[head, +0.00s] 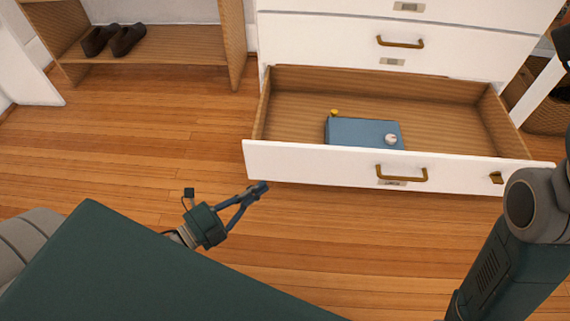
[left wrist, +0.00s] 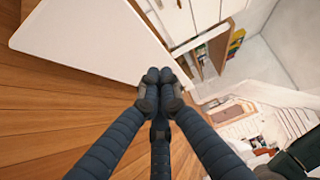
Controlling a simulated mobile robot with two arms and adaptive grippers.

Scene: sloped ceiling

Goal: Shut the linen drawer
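The linen drawer (head: 300,163), the bottom one of a white chest, stands pulled well out. Its white front has a brass handle (head: 401,174) and a small label plate, with a brass fitting near the right end. My left gripper (head: 262,188) is in front of the drawer's left part, low over the floor, apart from the handle. Its fingertips are together with nothing between them, as the left wrist view (left wrist: 159,76) shows. A white panel close to them there looks like the drawer front (left wrist: 95,38). My right gripper is not in view.
Inside the drawer lie a blue box (head: 350,132), a small white round thing (head: 390,139) and a small yellow thing (head: 334,112). The drawers above (head: 440,62) look shut. A shelf with dark shoes (head: 126,40) stands at left. The wooden floor before the drawer is clear.

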